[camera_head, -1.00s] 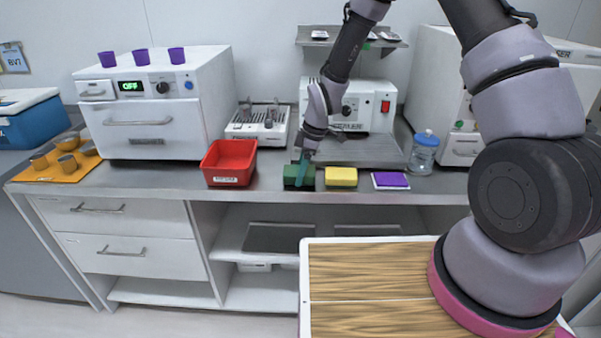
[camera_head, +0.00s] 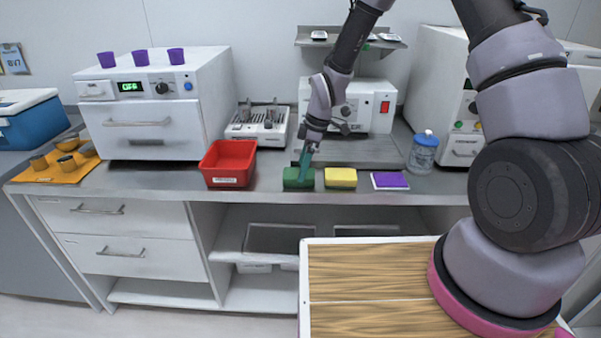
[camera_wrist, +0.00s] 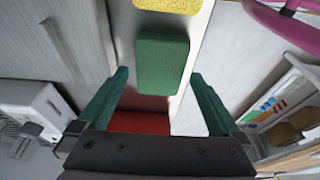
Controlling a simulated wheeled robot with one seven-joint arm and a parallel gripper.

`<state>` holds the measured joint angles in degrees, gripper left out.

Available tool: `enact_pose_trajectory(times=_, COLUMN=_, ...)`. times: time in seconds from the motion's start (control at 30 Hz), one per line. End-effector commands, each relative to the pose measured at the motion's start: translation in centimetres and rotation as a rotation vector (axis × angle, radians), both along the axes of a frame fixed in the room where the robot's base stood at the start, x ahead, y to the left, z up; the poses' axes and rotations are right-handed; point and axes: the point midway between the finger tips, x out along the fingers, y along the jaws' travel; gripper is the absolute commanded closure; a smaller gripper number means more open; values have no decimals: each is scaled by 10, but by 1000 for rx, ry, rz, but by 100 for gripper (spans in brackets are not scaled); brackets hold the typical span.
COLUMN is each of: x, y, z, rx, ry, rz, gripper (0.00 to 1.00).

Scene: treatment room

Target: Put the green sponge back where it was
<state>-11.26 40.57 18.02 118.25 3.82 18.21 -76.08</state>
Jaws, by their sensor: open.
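The green sponge (camera_head: 291,179) lies on the grey counter near its front edge, between the red bin and the yellow sponge. My gripper (camera_head: 305,168) is just over the green sponge, with its teal fingers pointing down. In the wrist view the green sponge (camera_wrist: 162,62) shows between and beyond the two spread fingers of my gripper (camera_wrist: 160,77). A gap shows on both sides, and the fingers hold nothing.
The red bin (camera_head: 228,177) is close on the left. The yellow sponge (camera_head: 341,178) and a purple sponge on a white base (camera_head: 390,181) lie to the right. A water jar (camera_head: 423,152) stands further right. A white machine (camera_head: 362,108) is behind.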

Motion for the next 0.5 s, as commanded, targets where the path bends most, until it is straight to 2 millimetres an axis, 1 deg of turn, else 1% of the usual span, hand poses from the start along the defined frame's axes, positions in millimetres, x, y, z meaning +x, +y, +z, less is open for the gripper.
enact_pose_trajectory(times=0.03, x=2, y=-4, z=13, rx=2, ry=-5, rz=-2, gripper=0)
enact_pose_trajectory(times=0.2, x=1, y=-14, z=49, rx=2, ry=-4, rz=-3, gripper=0)
enact_pose_trajectory(times=0.3, x=1, y=-18, z=65, rx=1, ry=-3, rz=-3, gripper=0)
enact_pose_trajectory(times=0.4, x=0, y=-21, z=77, rx=1, ry=-2, rz=-1, gripper=0)
enact_pose_trajectory(times=0.5, x=0, y=-24, z=83, rx=0, ry=0, rz=-2, gripper=0)
